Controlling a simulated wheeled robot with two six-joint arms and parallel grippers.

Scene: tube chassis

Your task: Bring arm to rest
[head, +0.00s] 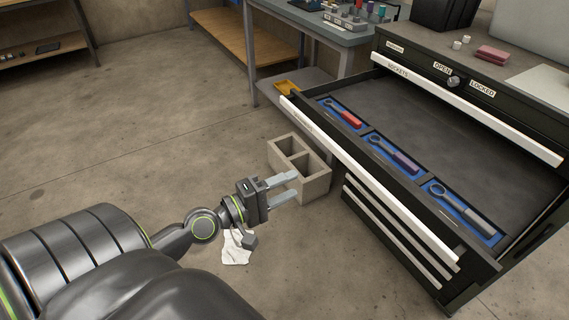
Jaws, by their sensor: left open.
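My left gripper (284,189) is open and empty. It hangs in front of the drawer cabinet, with the cinder block behind its fingers in the picture. My left arm (172,238) comes in from the lower left. My right gripper and right arm are not in the head view.
An open drawer (420,115) juts out on the right, holding several tools in blue trays. A cinder block (314,180) and a white cloth (237,248) lie on the floor (120,120). A workbench (300,22) stands behind. The floor at left is clear.

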